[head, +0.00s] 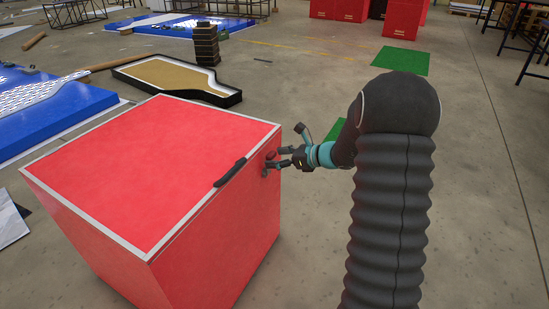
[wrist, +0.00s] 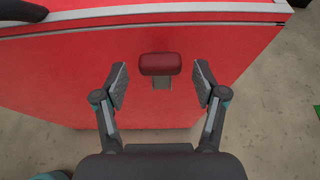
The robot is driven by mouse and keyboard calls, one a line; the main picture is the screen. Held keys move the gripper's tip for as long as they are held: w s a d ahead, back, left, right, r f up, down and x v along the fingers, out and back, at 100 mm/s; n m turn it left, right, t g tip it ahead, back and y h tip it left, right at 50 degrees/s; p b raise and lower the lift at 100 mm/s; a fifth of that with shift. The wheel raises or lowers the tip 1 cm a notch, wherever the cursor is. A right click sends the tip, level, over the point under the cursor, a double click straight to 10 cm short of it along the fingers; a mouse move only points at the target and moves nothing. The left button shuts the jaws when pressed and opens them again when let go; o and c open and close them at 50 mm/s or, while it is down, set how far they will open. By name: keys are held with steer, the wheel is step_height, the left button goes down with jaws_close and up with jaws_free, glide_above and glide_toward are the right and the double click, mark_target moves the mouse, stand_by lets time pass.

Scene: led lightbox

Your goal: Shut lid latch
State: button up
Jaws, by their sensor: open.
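A red box (head: 150,170) with a flat red lid edged in light metal stands on the floor in the head view. In the wrist view its red side (wrist: 60,70) fills much of the picture. A dark red latch (wrist: 160,64) with a small grey plate below it is on that side; the latch also shows in the head view (head: 270,155). My gripper (wrist: 161,84) is open, with one finger to each side of the latch and apart from it. In the head view my gripper (head: 276,159) is at the box's right side, near the top edge.
A black handle (head: 230,172) is on the lid's edge, close to my gripper; part of it shows in the wrist view (wrist: 22,10). Blue panels (head: 50,115) and a black-rimmed tray (head: 225,97) lie behind and left.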

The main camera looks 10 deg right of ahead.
steer(key=v, duration=1)
steer(key=shift+s+d+r, duration=0.2)
steer(key=shift+d, duration=0.05)
steer(key=s+a+f+n+g+h, duration=0.2)
steer(key=s+n+g, duration=0.1)
steer(key=s+n, duration=0.45)
steer(key=s+a+f+n+g+h, duration=0.1)
steer(key=s+f+n+g+h, duration=0.2)
steer(key=s+n, duration=0.4)
steer(key=s+a+r+n+t+h, duration=0.1)
steer(key=s+a+r+n+h, duration=0.1)
steer(key=s+r+n, duration=0.4)
steer(key=s+a+r+n+t+h, duration=0.1)
steer(key=s+a+r+n+h, duration=0.2)
steer(key=s+r, duration=0.4)
steer(key=s+a+n, duration=0.1)
steer(key=s+n, duration=0.1)
steer(key=s, duration=0.2)
steer(key=shift+s+a+n+t, duration=0.2)
steer(key=shift+s+n+t, duration=0.05)
steer(key=shift+n+t, duration=0.1)
steer(key=shift+r, duration=0.15)
